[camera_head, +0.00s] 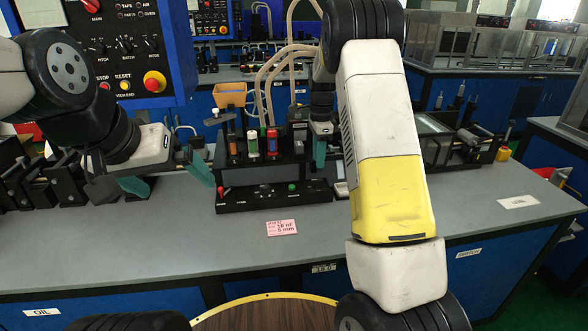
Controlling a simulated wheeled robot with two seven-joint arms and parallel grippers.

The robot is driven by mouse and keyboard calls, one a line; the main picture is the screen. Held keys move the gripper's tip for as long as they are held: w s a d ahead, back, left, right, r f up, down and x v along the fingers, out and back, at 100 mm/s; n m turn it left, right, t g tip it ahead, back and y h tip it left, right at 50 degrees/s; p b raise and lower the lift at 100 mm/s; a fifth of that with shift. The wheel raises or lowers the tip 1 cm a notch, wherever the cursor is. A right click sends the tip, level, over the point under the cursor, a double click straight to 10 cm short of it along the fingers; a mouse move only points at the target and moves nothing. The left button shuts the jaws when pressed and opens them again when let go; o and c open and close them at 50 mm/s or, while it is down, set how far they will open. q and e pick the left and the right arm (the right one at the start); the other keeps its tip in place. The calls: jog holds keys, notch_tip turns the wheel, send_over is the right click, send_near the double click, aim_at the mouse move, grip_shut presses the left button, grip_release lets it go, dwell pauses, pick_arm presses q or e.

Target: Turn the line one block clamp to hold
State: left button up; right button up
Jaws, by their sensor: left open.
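A black block fixture (262,172) stands on the grey bench in the middle of the head view. A lower black strip (285,199) runs along its front, with a small red-tipped knob (221,190) at its left end and a green knob (292,187). I cannot tell which part is the line one clamp or how it is turned. My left gripper (168,180) is open and empty, its teal fingers spread just left of the fixture. My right gripper (320,150) points down at the fixture's right end, partly hidden by my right arm; its jaw opening is unclear.
A pink note (282,228) lies on the bench in front of the fixture. A blue control panel (135,55) with red buttons stands at the upper left. Black devices crowd the bench at far left and right. The bench front (150,245) is clear.

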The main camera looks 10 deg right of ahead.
aim_at(317, 183)
notch_tip(317, 183, down, 8)
jog(key=shift+r, duration=0.1)
jog(key=shift+c, duration=0.4)
grip_shut()
